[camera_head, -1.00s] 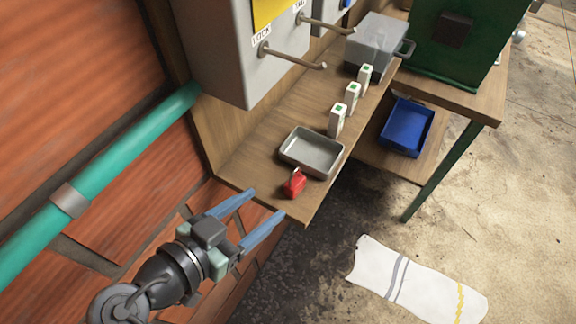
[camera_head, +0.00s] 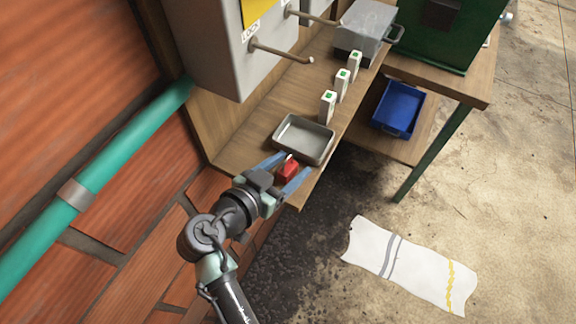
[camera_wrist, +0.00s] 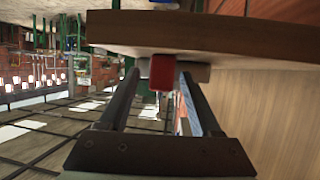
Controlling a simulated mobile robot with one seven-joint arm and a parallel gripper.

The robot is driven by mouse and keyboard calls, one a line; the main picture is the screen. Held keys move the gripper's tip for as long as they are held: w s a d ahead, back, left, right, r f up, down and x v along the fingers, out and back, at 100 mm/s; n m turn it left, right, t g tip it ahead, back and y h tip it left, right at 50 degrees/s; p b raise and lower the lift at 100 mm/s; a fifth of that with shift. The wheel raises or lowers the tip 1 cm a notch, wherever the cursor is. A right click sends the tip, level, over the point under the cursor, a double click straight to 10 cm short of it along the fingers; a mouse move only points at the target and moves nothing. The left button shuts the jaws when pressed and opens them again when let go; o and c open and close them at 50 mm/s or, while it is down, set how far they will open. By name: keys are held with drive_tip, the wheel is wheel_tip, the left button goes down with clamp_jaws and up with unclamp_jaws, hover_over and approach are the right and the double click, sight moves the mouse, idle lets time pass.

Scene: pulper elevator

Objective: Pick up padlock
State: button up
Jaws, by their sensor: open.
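The red padlock (camera_head: 288,171) with a pale shackle lies on the wooden shelf (camera_head: 238,150) near its front end, just in front of a grey metal tray (camera_head: 304,139). My gripper (camera_head: 283,168) is open, with its two blue fingers reaching to either side of the padlock. In the wrist view the padlock (camera_wrist: 161,72) shows as a red block between the far ends of the fingers (camera_wrist: 160,85), with a gap to each side. I cannot tell whether either finger touches it.
Several small white boxes (camera_head: 342,85) with green marks stand behind the tray. A grey cabinet (camera_head: 215,50) with pegs (camera_head: 284,53) overhangs the shelf at the left. A blue bin (camera_head: 399,108) sits lower right. A white cloth (camera_head: 408,265) lies on the floor.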

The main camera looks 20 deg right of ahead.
sight(288, 157)
drive_tip(key=shift+c, duration=0.3)
clamp_jaws()
drive_tip(key=shift+r, duration=0.1)
wheel_tip(288, 157, up, 10)
drive_tip(key=shift+f+b, duration=0.1)
drive_tip(key=shift+b, duration=0.35)
